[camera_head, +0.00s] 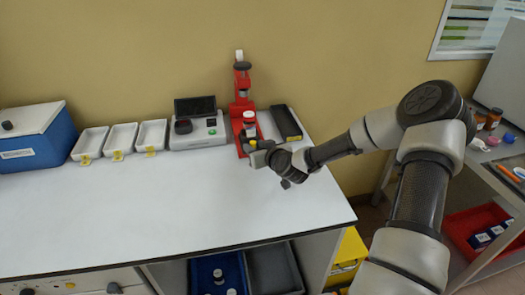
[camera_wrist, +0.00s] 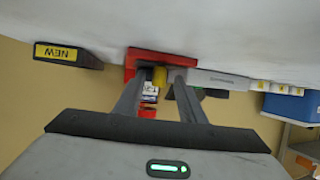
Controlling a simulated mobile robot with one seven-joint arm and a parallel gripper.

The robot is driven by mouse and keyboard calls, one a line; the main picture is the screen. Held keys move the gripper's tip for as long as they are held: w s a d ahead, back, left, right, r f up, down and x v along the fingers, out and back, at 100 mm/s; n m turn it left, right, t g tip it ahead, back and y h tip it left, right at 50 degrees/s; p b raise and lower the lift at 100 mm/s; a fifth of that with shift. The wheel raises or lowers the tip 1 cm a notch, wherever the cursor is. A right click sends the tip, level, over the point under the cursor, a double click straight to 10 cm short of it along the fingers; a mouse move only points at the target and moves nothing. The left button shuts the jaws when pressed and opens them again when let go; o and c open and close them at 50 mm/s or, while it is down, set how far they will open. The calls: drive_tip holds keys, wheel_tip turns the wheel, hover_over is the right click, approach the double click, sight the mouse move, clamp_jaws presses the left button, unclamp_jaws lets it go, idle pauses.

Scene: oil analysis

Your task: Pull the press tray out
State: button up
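The red press (camera_head: 242,88) stands near the wall at the back right of the white table, with a white container (camera_head: 249,118) in it. Its red base also shows in the wrist view (camera_wrist: 150,54). A small yellow part (camera_wrist: 159,74) shows at the base's front, possibly the tray's handle; the tray itself cannot be made out clearly. My gripper (camera_wrist: 163,73) is open, its two dark fingers apart on either side of the yellow part. I cannot tell whether they touch it. In the head view my gripper (camera_head: 262,153) is just in front of the press.
Left of the press are a grey device (camera_head: 198,133) with a dark screen, several white trays (camera_head: 122,137) and a blue box (camera_head: 36,140). The tabletop's front (camera_head: 170,210) is clear.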

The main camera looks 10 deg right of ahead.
drive_tip(key=p+v, duration=0.1)
drive_tip(key=v, duration=1.6)
drive_tip(key=shift+d, duration=0.1)
